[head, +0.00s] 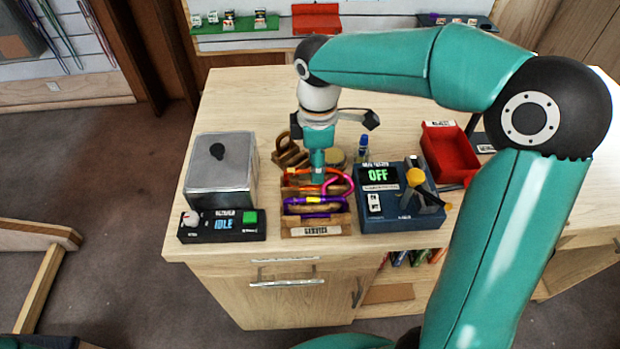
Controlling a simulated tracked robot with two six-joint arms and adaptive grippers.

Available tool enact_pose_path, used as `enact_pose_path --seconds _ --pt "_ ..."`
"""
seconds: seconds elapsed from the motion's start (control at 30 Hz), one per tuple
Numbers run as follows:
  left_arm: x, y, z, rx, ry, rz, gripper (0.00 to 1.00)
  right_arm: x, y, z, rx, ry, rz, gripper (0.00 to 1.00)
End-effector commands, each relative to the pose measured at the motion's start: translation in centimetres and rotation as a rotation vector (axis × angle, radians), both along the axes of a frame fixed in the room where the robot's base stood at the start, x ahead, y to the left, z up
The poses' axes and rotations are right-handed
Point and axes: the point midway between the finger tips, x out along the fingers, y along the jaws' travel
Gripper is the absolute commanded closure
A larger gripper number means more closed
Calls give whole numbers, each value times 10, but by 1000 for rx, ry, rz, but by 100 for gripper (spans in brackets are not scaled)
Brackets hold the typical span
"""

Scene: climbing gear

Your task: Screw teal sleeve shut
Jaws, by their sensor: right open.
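A wooden rack (294,220) near the front edge of the table holds several carabiners. A purple one (313,202) lies at the front and a pink one (349,184) shows at the right. An orange piece (291,182) shows behind them. My right gripper (318,178) points down over the rack's back half, open, with its fingertips close to the carabiners. Whether they touch is too small to tell. I cannot make out a teal sleeve; the teal gripper covers part of the rack. My left gripper is not in view.
A grey metal box (222,166) with a black control panel (247,228) reading IDLE stands left of the rack. A red bin (449,152) is farther right. The table's back left is clear.

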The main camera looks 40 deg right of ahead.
Motion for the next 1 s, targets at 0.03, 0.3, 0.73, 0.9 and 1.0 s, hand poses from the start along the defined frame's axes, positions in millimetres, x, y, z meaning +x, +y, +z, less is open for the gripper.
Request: enact_pose_path --seconds 0.03,0.3,0.73,0.9,1.0 --pt "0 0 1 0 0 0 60 1 0 0 0 0 0 54" --pt "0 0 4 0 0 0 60 5 -3 0 0 0 0 54" --pt "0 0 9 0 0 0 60 12 -8 0 0 0 0 54" --pt "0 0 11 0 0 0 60 15 -9 0 0 0 -1 54" --pt "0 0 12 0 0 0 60 17 -10 0 -1 -1 -1 54"
